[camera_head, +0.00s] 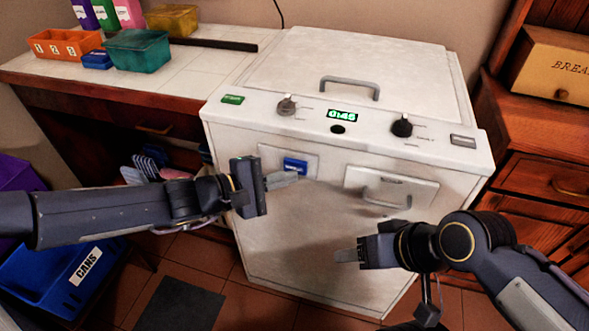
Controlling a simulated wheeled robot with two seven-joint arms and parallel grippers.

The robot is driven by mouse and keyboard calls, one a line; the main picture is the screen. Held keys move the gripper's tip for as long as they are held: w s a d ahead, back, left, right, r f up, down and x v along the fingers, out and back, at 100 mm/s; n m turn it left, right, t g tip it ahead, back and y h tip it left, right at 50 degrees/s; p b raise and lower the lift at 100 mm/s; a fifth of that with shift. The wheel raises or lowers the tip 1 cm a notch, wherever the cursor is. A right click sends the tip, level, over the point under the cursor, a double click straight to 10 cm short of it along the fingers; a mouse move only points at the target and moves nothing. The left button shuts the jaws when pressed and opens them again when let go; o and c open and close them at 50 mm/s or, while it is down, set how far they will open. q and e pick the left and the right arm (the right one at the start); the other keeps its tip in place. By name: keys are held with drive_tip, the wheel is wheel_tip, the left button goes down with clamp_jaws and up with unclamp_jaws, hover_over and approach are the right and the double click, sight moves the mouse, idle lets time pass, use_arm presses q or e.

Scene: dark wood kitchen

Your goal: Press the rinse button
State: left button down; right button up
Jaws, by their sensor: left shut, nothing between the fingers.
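The white washing machine (308,208) stands in the middle with its lid closed. A blue button with a small unreadable label (295,166) is set in a pale panel on the upper left of its front. A green button (232,99) is at the left of the top panel and a grey one (463,141) at the right; I cannot read which is the rinse button. My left gripper (283,180) is shut and empty, its tips just below the blue button; I cannot tell whether they touch the front. My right gripper (347,256) is low before the front, its finger gap unclear.
The top panel has a grey knob (286,106), a black knob (402,127) and a lit display (342,115). A handle (387,198) sticks out from the front at right. A counter with bins (137,51) is at left, wooden drawers (548,176) at right.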

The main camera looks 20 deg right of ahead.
use_arm(q)
drive_tip(key=shift+s, duration=0.1)
drive_tip(key=s+a+b, duration=0.1)
drive_tip(key=s, duration=0.1)
drive_tip(key=s+a+b, duration=0.1)
drive_tip(key=s+a, duration=0.1)
drive_tip(key=shift+s+a, duration=0.15)
drive_tip(key=shift+s, duration=0.25)
idle(0.3)
